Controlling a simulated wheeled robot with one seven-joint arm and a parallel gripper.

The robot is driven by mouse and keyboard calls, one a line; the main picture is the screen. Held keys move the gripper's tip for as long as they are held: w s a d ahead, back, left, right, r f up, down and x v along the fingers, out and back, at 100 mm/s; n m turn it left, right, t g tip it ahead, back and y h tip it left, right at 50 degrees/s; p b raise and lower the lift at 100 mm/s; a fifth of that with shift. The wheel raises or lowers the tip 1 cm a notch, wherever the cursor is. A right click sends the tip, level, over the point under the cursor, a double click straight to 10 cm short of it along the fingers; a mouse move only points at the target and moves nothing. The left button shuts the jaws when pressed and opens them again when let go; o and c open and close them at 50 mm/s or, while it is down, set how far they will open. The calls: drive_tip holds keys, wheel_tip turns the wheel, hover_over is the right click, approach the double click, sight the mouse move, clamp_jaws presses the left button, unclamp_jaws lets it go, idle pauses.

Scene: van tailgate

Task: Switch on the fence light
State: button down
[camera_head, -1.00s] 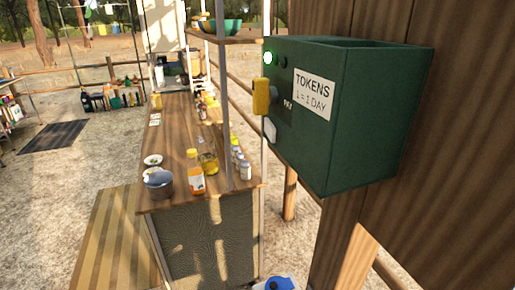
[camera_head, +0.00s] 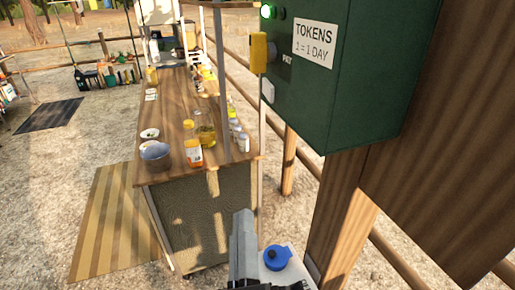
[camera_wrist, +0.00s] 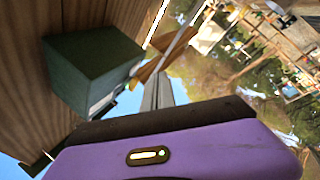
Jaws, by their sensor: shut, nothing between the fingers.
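No fence light can be made out for certain in either view. My gripper (camera_head: 243,218) is shut and empty, pointing up, below and left of the box. In the wrist view its closed fingers (camera_wrist: 158,85) point up, right of the green box (camera_wrist: 92,70).
A wooden counter (camera_head: 172,108) with bottles, jars and a bowl (camera_head: 156,156) stands to the left of my gripper. A striped mat (camera_head: 108,222) lies beside it. Wooden fence rails (camera_head: 400,262) run behind the post.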

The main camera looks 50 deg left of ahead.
drive_tip(key=s+a+r+n+t+h+b, duration=0.1)
drive_tip(key=s+a+r+h, duration=0.15)
drive_tip(key=a+r, duration=0.5)
drive_tip(key=s+a+r+n+t+h+b, duration=0.1)
drive_tip(key=s+a+r+t, duration=0.1)
drive_tip(key=s+a+r, duration=0.5)
drive_tip(key=w+d+f+h, duration=0.1)
drive_tip(key=w+d+h, duration=0.5)
drive_tip(key=w+h, duration=0.1)
drive_tip(key=shift+n+h, duration=0.4)
drive_tip(key=shift+h, duration=0.15)
drive_tip(key=p, duration=0.3)
approach(268, 96)
drive_tip(key=w+a, duration=0.3)
drive_tip(key=shift+w+d+p, duration=0.15)
drive_tip(key=shift+w+d, duration=0.2)
drive_tip(key=shift+w, duration=0.3)
drive_tip(key=shift+w+d+p, duration=0.15)
drive_tip(key=shift+w+d, duration=0.2)
drive_tip(key=shift+w, duration=0.35)
